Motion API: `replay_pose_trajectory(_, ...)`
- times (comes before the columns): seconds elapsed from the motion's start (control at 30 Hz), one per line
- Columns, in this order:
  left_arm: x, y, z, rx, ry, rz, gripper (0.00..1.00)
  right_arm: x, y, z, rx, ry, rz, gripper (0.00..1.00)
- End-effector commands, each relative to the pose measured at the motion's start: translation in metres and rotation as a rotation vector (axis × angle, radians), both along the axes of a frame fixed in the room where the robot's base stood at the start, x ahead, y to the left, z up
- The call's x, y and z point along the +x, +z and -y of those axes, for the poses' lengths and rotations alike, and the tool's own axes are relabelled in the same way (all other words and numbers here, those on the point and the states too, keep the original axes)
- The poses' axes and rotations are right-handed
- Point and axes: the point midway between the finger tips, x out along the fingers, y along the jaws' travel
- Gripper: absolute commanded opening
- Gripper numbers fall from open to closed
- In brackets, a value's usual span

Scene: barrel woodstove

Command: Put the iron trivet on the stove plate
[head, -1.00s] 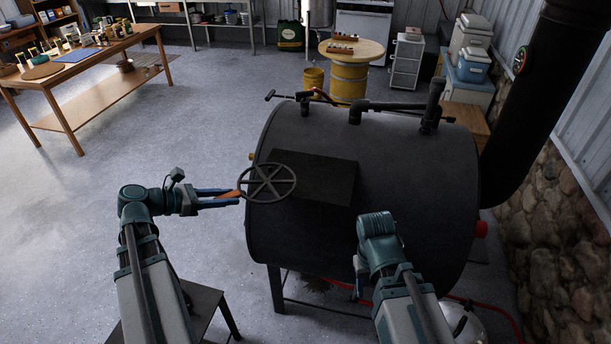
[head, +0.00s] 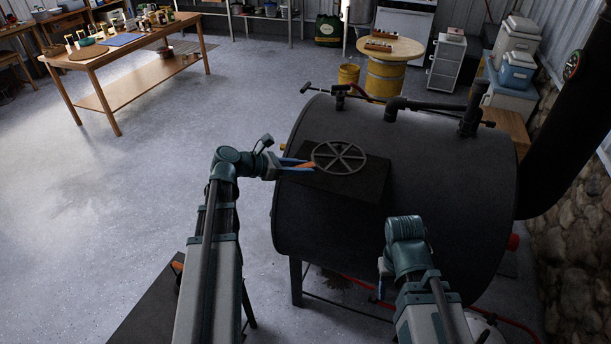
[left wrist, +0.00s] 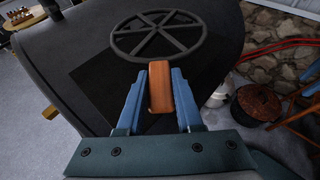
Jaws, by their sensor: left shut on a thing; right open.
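The iron trivet (head: 339,157) is a dark spoked ring with an orange-brown handle (head: 303,166). My left gripper (head: 297,165) is shut on that handle, which also shows between the blue fingers in the left wrist view (left wrist: 160,85). The stove plate (head: 350,187) is a flat black square on top of the barrel stove. The ring is level and lies over the far part of the plate. I cannot tell whether it touches the plate. My right gripper (head: 384,278) is low in front of the stove, empty, and mostly hidden by its arm.
The black barrel stove (head: 450,170) has pipes (head: 430,107) along its far top and a thick flue (head: 560,130) at the right. A wooden table (head: 140,95) with small goods stands far left.

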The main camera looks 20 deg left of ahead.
Motion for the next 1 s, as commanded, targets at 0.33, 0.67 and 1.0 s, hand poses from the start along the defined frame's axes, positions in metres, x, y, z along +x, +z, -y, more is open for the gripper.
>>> replay_pose_trajectory(0.33,0.010,-0.029,0.008,-0.003,0.000,0.001,0.00,0.000,-0.029,0.000,0.000,-0.001,0.000,0.50)
replay_pose_trajectory(0.67,0.010,-0.035,0.008,-0.003,0.000,0.001,0.00,0.000,-0.036,0.000,0.000,-0.001,0.000,0.50)
replay_pose_trajectory(1.0,0.010,-0.038,0.007,0.000,0.000,0.000,0.60,0.000,-0.038,0.000,0.000,-0.001,0.000,0.50)
